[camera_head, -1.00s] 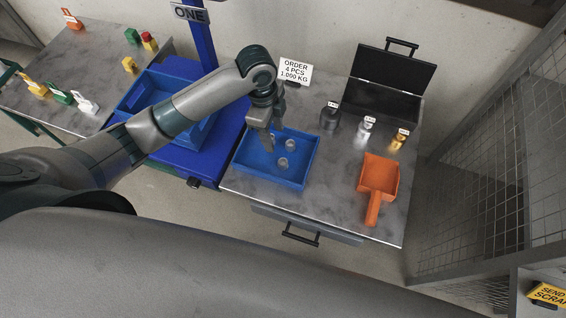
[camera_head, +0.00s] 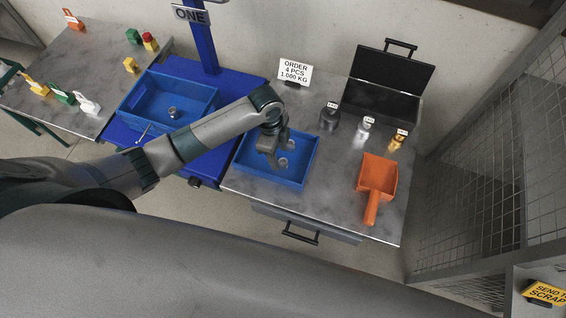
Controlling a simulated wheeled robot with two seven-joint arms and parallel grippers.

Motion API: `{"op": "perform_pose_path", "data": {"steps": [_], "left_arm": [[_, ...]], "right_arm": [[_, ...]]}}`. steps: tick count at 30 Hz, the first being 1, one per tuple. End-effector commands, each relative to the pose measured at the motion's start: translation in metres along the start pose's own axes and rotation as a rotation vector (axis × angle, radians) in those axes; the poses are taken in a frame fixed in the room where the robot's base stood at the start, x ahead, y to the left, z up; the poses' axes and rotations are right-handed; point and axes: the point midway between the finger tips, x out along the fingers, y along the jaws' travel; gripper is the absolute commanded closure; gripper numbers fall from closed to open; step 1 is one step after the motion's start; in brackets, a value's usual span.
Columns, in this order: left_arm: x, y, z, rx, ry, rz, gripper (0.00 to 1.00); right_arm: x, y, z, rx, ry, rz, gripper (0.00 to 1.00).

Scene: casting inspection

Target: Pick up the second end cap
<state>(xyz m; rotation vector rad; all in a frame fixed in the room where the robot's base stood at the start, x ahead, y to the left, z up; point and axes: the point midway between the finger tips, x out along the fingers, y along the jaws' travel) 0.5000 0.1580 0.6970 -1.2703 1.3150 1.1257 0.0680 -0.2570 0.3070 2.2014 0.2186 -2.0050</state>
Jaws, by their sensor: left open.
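Two small grey end caps lie in the right-hand blue tray (camera_head: 246,178): a nearer one (camera_head: 283,162) and a farther one (camera_head: 290,145). My left gripper (camera_head: 276,164) is over this tray, pointing down, open, with its fingers close beside the nearer cap. I cannot tell whether they touch it or straddle it. Another grey cap (camera_head: 172,112) sits in the left-hand blue bin (camera_head: 198,92) on the blue stand. My right gripper is not in view.
An orange scoop (camera_head: 378,178) lies right of the tray. Three labelled weights (camera_head: 364,131) stand behind, before an open black case (camera_head: 392,82). An order sign (camera_head: 295,72) stands at the back. A wire mesh cage (camera_head: 490,160) is at the right.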

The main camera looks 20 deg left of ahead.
Motion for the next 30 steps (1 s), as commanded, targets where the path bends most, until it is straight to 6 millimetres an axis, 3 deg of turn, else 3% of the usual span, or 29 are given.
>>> {"op": "perform_pose_path", "data": {"steps": [8,18,30], "left_arm": [[0.009,-0.001,-0.004,-0.002,0.001,0.001,0.52],[0.047,-0.003,-0.007,-0.001,0.000,0.002,0.52],[0.052,-0.003,-0.007,0.000,0.000,-0.001,0.52]], "right_arm": [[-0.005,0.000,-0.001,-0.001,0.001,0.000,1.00],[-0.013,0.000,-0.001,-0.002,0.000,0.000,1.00],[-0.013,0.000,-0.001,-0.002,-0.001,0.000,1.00]]}}
